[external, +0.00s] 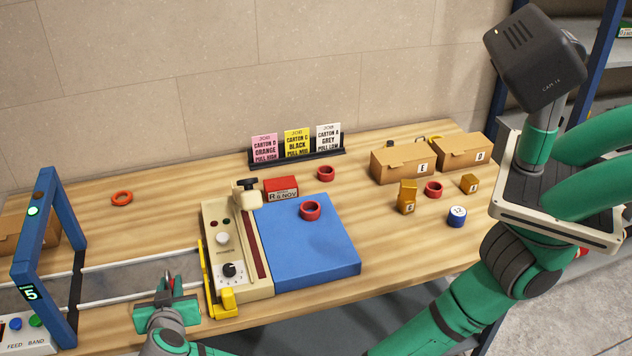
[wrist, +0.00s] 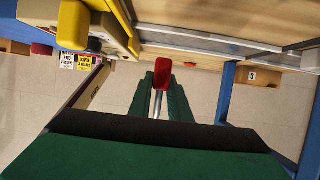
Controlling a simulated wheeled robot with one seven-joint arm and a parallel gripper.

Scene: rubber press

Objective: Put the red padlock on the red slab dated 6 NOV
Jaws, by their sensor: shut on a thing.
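My gripper (external: 168,288) is low over the grey feed band, left of the cream press. It is shut on the red padlock (wrist: 162,73). In the wrist view the red body sticks out past the fingertips (wrist: 158,104), and the silver shackle runs back between the green fingers. In the external view only a small red bit of the padlock (external: 172,284) shows. The red slab (external: 281,187), with a white front label that seems to read R 6 NOV, sits at the back edge of the blue mat, right of the press's black knob. Nothing is seen on its top.
The cream press (external: 228,258) with a yellow guard (external: 224,301) stands between my gripper and the blue mat (external: 318,247). A red ring (external: 311,210) lies on the mat. A blue arch (external: 42,240) spans the band at left. Cartons (external: 402,164) stand back right.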

